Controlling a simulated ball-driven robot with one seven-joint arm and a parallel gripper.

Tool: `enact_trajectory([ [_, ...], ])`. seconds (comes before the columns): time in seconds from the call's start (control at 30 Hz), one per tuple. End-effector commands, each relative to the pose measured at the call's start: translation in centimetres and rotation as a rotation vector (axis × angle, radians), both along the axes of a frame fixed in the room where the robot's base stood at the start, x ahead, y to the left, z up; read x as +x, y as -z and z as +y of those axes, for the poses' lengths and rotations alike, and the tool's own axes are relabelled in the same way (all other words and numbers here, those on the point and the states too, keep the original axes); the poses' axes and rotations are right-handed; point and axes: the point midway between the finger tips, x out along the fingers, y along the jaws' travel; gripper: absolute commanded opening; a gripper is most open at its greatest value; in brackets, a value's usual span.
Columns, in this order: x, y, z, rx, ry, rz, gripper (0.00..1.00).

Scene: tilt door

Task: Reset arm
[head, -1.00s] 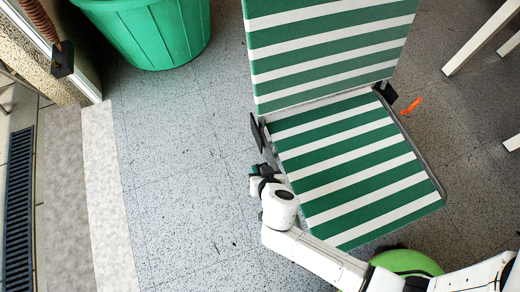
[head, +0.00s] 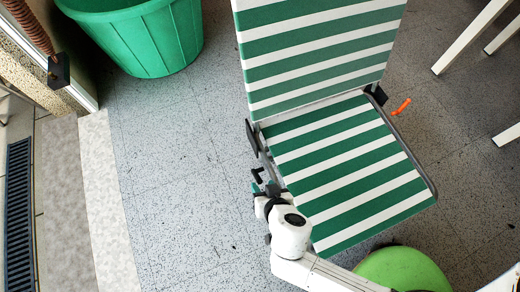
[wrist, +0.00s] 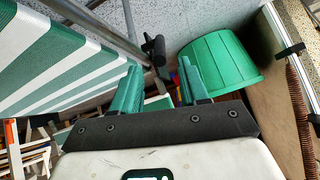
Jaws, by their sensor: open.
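My gripper (head: 265,188) is at the left side of the green-and-white striped chair (head: 350,165), near the seat's left edge. The striped chair (wrist: 45,55) fills the upper left there. A black fitting (wrist: 153,48) on the chair's side shows just beyond the fingers. I cannot tell whether the gripper touches the chair.
A green bucket (head: 140,35) stands at the upper left. A door-like frame with a coiled brown part (head: 28,25) is at the left edge. A green rounded thing (head: 402,270) is below the chair. Speckled floor (head: 175,190) is clear left of the gripper.

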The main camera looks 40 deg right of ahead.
Motion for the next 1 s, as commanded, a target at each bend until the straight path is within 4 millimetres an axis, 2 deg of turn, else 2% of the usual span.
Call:
enact_trajectory([
  [0.2, -1.3, -1.3, 0.4, 0.000, 0.002, 0.001, 0.44],
  [0.83, -1.3, -1.4, 0.4, -0.001, 0.001, 0.000, 0.44],
  [0.93, -1.2, -1.7, -1.0, -0.023, 0.019, 0.028, 0.44],
  [1.0, -1.3, -2.1, -3.0, -0.054, 0.038, 0.079, 0.44],
])
